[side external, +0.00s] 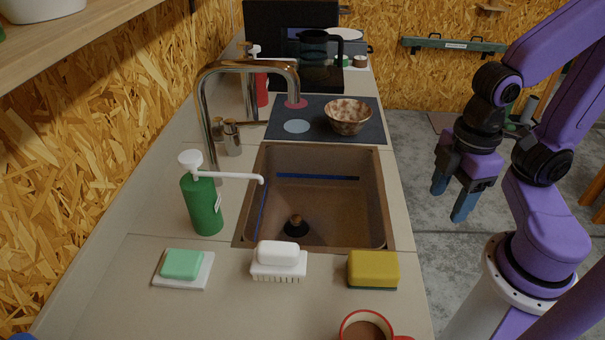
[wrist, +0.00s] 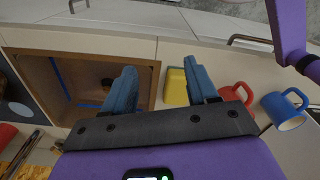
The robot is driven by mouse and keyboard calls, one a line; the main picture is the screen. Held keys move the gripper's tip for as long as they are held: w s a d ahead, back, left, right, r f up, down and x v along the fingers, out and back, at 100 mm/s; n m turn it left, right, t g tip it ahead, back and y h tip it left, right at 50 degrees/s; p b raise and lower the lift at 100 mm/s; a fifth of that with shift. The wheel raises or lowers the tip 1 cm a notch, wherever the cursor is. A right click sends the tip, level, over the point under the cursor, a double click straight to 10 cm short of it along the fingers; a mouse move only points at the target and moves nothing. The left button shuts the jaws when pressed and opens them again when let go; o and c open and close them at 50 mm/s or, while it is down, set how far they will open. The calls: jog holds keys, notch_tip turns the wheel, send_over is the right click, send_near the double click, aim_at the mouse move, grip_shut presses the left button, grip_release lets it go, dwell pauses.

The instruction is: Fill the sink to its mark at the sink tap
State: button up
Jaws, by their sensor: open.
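The sink (side external: 345,205) is a brown basin set in the counter, with a blue line (side external: 317,177) along its inner walls. A dark round plug or drain (side external: 296,225) shows on its floor; I see no water in it. The sink tap (side external: 245,66) is a shiny arched pipe whose spout hangs over the basin's far end, with no stream visible. My gripper (side external: 451,195) is open and empty, over the floor side, right of the counter. The wrist view shows both blue fingers (wrist: 160,75) apart, with part of the sink (wrist: 80,55).
A green pump bottle (side external: 204,205) stands left of the sink, its nozzle reaching over the rim. Green soap (side external: 181,264), white soap (side external: 277,254), a yellow sponge (side external: 373,270) and a red mug (side external: 366,327) line the near counter. A patterned bowl (side external: 348,117) sits behind. A blue mug (wrist: 285,110) shows too.

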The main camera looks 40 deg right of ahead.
aim_at(256, 123)
jog(key=c, duration=0.3)
jog(key=w+a+f+m+t+y, duration=0.1)
jog(key=w+a+t+y, duration=0.1)
jog(key=w, duration=0.6)
jog(key=w+a+f+m+t+y, duration=0.1)
jog(key=w+a+f+t, duration=0.1)
jog(key=w, duration=0.7)
jog(key=w+a+f+m+t+y, duration=0.1)
jog(key=w+a+t+y, duration=0.15)
jog(key=w, duration=0.55)
jog(key=w+d+f+m+t+y, duration=0.3)
jog(key=w+d+t+y, duration=0.35)
jog(key=w+d, duration=0.55)
jog(key=x, duration=1.6)
jog(key=shift+a+r, duration=0.15)
jog(key=shift+a, duration=0.1)
